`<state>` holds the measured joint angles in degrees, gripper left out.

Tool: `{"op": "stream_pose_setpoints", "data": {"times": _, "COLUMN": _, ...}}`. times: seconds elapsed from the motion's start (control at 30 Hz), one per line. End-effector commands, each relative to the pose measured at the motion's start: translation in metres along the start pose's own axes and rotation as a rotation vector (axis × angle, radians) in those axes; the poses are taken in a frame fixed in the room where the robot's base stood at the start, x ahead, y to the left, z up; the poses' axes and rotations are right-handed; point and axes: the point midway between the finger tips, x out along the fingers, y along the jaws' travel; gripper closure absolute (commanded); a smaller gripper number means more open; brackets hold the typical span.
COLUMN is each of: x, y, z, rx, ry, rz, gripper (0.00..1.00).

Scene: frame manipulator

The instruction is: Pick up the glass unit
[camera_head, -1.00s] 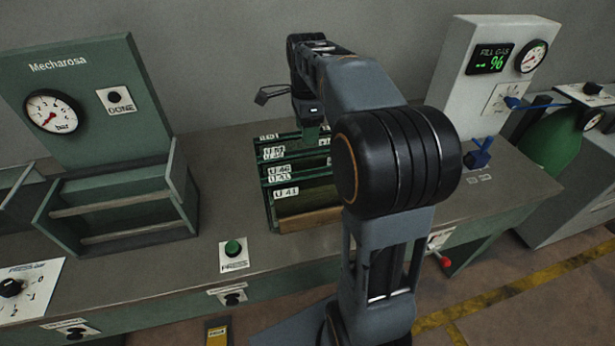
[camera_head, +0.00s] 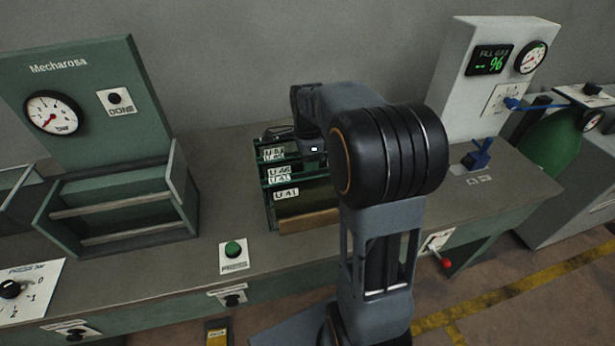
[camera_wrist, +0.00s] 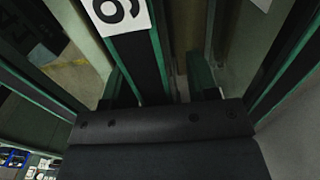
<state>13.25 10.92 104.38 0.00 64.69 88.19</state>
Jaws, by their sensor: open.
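Several glass units with dark green edges and white number labels stand upright in a rack in the head view. The front glass unit (camera_head: 300,204) carries a label that reads like U 41. My gripper (camera_wrist: 160,88) is open, low among the units in the wrist view, beside a green-edged unit (camera_wrist: 140,55) with a large digit label. The label's digit reads as 6 or 9. In the head view my arm hides most of the gripper and the right side of the rack. I cannot tell whether the gripper touches a unit.
A wooden bar (camera_head: 309,221) forms the rack's front. A green press station (camera_head: 118,215) with a gauge stands left, and a green button (camera_head: 233,248) sits in front. A blue clamp (camera_head: 478,155) and a grey gas-fill cabinet (camera_head: 495,90) stand right.

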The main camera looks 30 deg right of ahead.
Motion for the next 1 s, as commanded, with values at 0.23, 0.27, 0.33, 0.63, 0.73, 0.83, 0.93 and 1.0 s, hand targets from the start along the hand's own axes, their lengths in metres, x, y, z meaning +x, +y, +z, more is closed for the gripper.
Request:
{"op": "stream_pose_setpoints", "data": {"times": 0.23, "x": 0.0002, "y": 0.0, "z": -0.0001, "rx": 0.0, "ry": 0.0, "rz": 0.0, "gripper": 0.51}}
{"op": "stream_pose_setpoints", "data": {"times": 0.27, "x": 0.0002, "y": 0.0, "z": -0.0001, "rx": 0.0, "ry": 0.0, "rz": 0.0, "gripper": 0.53}}
{"op": "stream_pose_setpoints", "data": {"times": 0.33, "x": 0.0001, "y": 0.0, "z": -0.0001, "rx": 0.0, "ry": 0.0, "rz": 0.0, "gripper": 0.6}}
{"op": "stream_pose_setpoints", "data": {"times": 0.63, "x": -0.0001, "y": 0.0, "z": -0.0002, "rx": 0.0, "ry": 0.0, "rz": 0.0, "gripper": 0.89}}
{"op": "stream_pose_setpoints", "data": {"times": 0.73, "x": -0.0002, "y": 0.0, "z": -0.0002, "rx": 0.0, "ry": 0.0, "rz": 0.0, "gripper": 0.98}}
{"op": "stream_pose_setpoints", "data": {"times": 0.83, "x": -0.0002, "y": 0.0, "z": -0.0002, "rx": 0.001, "ry": 0.0, "rz": 0.0, "gripper": 1.0}}
{"op": "stream_pose_setpoints", "data": {"times": 0.93, "x": -0.0002, "y": 0.0, "z": -0.0002, "rx": 0.001, "ry": 0.0, "rz": 0.0, "gripper": 1.0}}
{"op": "stream_pose_setpoints", "data": {"times": 1.0, "x": -0.0002, "y": 0.0, "z": -0.0002, "rx": 0.001, "ry": 0.0, "rz": 0.0, "gripper": 1.0}}
